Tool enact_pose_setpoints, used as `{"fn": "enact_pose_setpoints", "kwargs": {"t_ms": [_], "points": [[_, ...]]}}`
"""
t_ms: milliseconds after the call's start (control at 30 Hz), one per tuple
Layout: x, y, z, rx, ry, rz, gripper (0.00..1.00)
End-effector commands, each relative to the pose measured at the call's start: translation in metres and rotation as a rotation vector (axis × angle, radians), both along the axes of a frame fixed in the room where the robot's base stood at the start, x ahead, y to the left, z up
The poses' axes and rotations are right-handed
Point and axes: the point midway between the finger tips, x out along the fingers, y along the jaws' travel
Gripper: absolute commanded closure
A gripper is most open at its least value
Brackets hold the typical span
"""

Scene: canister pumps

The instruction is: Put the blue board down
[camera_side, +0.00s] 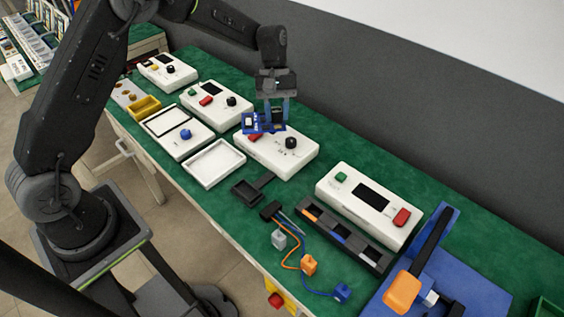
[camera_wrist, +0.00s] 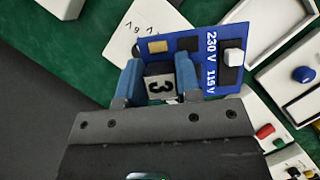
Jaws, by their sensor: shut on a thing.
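The blue board (camera_side: 249,127) is in my gripper (camera_side: 277,112), above a white unit with a red button and a black knob in the side view. In the wrist view the board (camera_wrist: 211,45) carries a white switch knob, a tan part, dark parts and the print "230 V 115 V". My gripper (camera_wrist: 159,77) has its blue fingers shut on either side of a dark block on the board, with a light face marked 3. I cannot tell how large the gap under the board is.
The white unit (camera_side: 275,158) lies below the board. An empty white tray (camera_side: 214,163) and a white panel with a blue knob (camera_side: 178,135) lie to its left. A larger white unit (camera_side: 369,204) stands to the right. Green bench top (camera_side: 325,147) is bare between the units.

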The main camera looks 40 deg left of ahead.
Motion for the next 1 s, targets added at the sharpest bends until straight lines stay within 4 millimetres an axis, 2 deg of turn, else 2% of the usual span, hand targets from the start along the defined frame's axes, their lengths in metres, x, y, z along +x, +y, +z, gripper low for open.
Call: {"fn": "enact_pose_setpoints", "kwargs": {"t_ms": [33,200,533,700,867,1000], "points": [[0.013,-0.008,-0.001,-0.002,-0.001,0.108,0.93],[0.05,-0.032,-0.001,-0.002,0.0,0.489,0.93],[0.109,-0.074,0.004,-0.005,-0.001,1.123,0.93],[0.127,-0.088,0.007,-0.003,-0.002,1.337,0.93],[0.139,-0.098,0.009,-0.004,-0.002,1.48,0.93],[0.138,-0.098,-0.032,0.004,0.007,1.494,0.93]]}}
